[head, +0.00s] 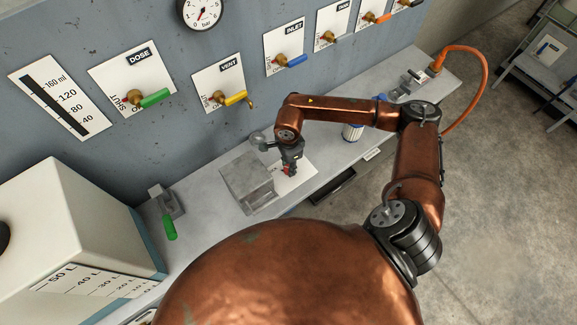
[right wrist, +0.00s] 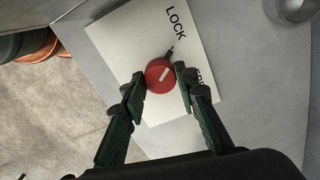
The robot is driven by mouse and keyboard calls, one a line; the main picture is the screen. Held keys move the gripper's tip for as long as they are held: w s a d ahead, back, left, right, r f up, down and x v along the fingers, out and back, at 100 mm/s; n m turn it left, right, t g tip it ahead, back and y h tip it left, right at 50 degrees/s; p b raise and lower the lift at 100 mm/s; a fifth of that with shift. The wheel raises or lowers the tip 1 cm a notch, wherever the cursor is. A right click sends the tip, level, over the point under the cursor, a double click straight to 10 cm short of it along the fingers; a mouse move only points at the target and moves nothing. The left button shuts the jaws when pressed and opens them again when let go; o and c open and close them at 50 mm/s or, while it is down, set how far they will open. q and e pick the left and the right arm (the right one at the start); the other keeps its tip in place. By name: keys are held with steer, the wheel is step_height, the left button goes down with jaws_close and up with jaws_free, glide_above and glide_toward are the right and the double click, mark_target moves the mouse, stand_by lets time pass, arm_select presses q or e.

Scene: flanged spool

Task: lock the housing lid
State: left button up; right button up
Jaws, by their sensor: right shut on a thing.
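A round red knob (right wrist: 159,72) with a white bar mark and a dark pointer sits on a white card (right wrist: 120,45) in the right wrist view. The pointer is towards the word LOCK; a second word on the card is partly covered by a finger. My right gripper (right wrist: 161,79) has one finger on each side of the knob and is shut on it. In the head view my right gripper (head: 290,169) reaches down over the card (head: 300,179), beside a grey metal box (head: 240,172) that looks like the housing. My left gripper is not in view.
The grey bench (head: 215,215) runs along a blue-grey wall with labelled valves. A green-handled lever (head: 169,228) stands at the left of the bench. A big cream tank (head: 75,225) fills the lower left.

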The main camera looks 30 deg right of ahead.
steer(key=shift+o, duration=0.2)
stand_by(0.3)
steer(key=o, duration=1.1)
step_height(320, 180, up, 12)
